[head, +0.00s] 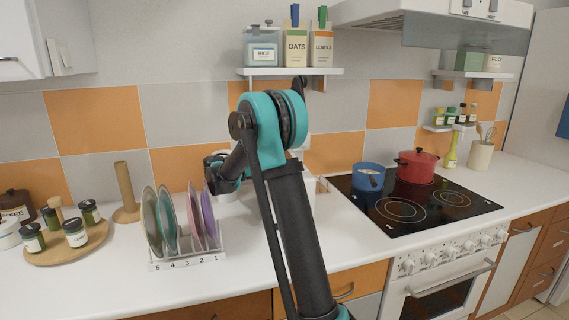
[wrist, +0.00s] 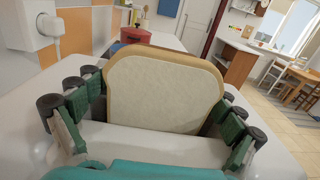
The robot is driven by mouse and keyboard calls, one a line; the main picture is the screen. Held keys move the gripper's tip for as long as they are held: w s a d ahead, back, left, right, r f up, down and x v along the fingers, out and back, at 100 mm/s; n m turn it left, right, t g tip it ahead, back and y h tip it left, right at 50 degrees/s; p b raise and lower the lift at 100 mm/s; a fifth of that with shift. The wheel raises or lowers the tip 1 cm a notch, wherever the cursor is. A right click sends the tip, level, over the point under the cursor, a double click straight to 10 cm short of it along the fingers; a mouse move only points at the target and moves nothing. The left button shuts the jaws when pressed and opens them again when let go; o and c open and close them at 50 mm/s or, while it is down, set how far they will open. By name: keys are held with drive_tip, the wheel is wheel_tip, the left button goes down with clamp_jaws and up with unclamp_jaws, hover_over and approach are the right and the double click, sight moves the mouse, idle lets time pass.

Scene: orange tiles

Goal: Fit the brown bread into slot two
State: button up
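The brown bread (wrist: 163,92) is a pale slice with a brown crust. It stands upright in the wrist view, and its lower edge is hidden behind a white strip of the toaster (wrist: 165,140). Dark gaps show on both sides of its lower part; I cannot tell which slot it is over or in. My gripper (wrist: 162,100) has its green finger pads against the slice's left and right edges. In the head view my arm hides the fingertips and the bread, and a white part of the toaster (head: 307,183) shows beside the arm.
A dish rack (head: 188,258) with plates and numbered slots stands left of my arm. A blue pot (head: 369,177) and a red pot (head: 416,166) are on the hob to the right. A shelf (head: 290,71) with canisters hangs above. The counter front is mostly clear.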

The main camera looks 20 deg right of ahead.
drive_tip(key=shift+r, duration=0.1)
wheel_tip(320, 180, up, 10)
idle(0.7)
idle(0.3)
